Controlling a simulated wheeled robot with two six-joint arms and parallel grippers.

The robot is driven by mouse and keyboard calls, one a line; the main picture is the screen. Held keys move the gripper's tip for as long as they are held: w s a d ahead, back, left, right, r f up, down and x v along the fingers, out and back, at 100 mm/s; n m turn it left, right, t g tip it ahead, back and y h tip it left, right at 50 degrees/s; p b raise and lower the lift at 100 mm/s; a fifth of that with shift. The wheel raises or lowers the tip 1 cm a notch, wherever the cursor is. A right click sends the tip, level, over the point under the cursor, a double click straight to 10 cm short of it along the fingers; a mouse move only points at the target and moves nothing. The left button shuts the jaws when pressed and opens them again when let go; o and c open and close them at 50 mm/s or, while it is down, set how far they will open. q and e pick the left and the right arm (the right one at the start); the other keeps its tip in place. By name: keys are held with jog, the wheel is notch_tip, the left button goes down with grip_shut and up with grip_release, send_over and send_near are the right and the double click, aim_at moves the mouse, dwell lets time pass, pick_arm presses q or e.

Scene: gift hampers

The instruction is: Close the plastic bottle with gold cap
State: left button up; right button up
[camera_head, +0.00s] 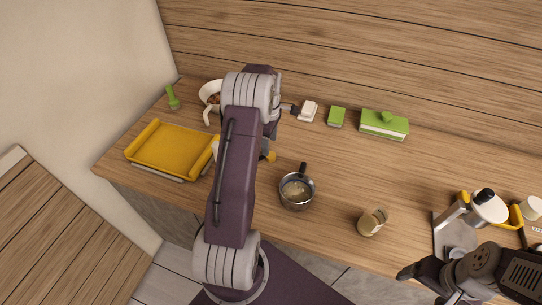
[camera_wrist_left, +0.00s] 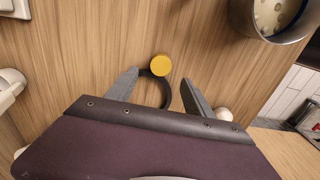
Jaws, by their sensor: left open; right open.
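A round yellow-gold disc (camera_wrist_left: 161,66), which looks like the gold cap, shows in the left wrist view. My left gripper (camera_wrist_left: 160,79) is open around the near side of it, with a dark ring-shaped piece (camera_wrist_left: 164,98) between the fingers. I cannot tell whether the fingers touch the disc or whether a bottle is under it. In the head view a small yellow piece (camera_head: 271,156) shows beside my left arm, which hides the left gripper and much around it. My right gripper (camera_head: 408,272) is at the lower right, away from these things.
A metal pot (camera_head: 297,191) with a dark handle stands close to the right of my left arm. A glass jar (camera_head: 372,221) stands further right. A yellow tray (camera_head: 172,150) lies left. Green boxes (camera_head: 385,124) stand at the back. A white bottle with a black cap (camera_head: 490,206) is far right.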

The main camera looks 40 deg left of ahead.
aim_at(271, 157)
pick_arm(q)
jog(key=shift+f, duration=0.25)
notch_tip(271, 157, down, 5)
jog(key=shift+f+p, duration=0.15)
jog(key=shift+p, duration=0.5)
jog(key=shift+d, duration=0.1)
grip_shut()
